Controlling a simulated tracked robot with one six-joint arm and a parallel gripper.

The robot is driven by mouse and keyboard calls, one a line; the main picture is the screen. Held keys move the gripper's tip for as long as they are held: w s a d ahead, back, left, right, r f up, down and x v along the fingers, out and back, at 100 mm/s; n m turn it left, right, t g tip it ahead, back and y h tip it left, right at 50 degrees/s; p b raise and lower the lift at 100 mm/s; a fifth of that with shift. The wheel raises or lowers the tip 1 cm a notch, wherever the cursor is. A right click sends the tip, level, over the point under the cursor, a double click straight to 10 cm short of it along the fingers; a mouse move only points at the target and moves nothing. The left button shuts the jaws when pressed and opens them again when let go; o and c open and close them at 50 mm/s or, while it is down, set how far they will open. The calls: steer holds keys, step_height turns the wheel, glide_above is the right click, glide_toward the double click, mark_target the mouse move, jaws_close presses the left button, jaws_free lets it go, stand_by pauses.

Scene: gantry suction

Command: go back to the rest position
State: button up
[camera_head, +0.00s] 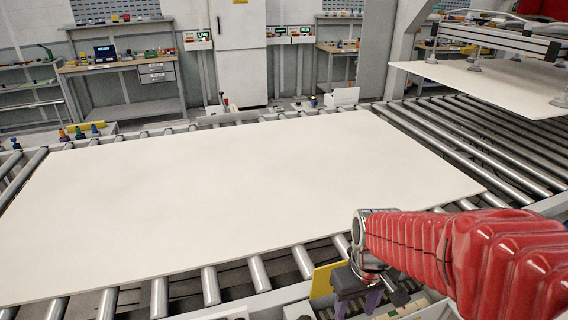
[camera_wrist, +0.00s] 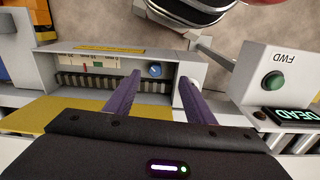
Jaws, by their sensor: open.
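My gripper (camera_head: 357,304) hangs at the lower right of the head view, low by the near edge of the roller conveyor. My red-sleeved arm reaches it from the right. In the wrist view the two purple fingers of my gripper (camera_wrist: 158,80) stand apart with nothing between them. Beyond the fingertips is a grey control box with a blue knob (camera_wrist: 155,70) and a marked scale (camera_wrist: 95,66). I cannot tell whether a finger touches the box.
A large white panel (camera_head: 230,190) lies on the rollers. Another panel (camera_head: 490,85) hangs under the suction gantry (camera_head: 500,38) at upper right.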

steer(key=s+r+m+t, duration=0.3)
steer(key=s+r+t, duration=0.2)
steer(key=r, duration=0.9)
steer(key=shift+s+r, duration=0.2)
steer(key=shift+s, duration=0.9)
steer(key=shift+f, duration=0.15)
steer(key=w+f+m+g, duration=0.1)
steer(key=w+f+g, duration=0.1)
steer(key=w+f, duration=0.3)
steer(key=w+f+m+g, duration=0.1)
steer(key=w+f+g, duration=0.2)
steer(key=w+f, duration=0.3)
step_height(320, 180, down, 5)
steer(key=shift+w+f+m, duration=0.1)
steer(key=shift+w+m, duration=0.15)
steer(key=shift+m, duration=0.05)
steer(key=shift+a+f, duration=0.1)
steer(key=shift+f, duration=0.05)
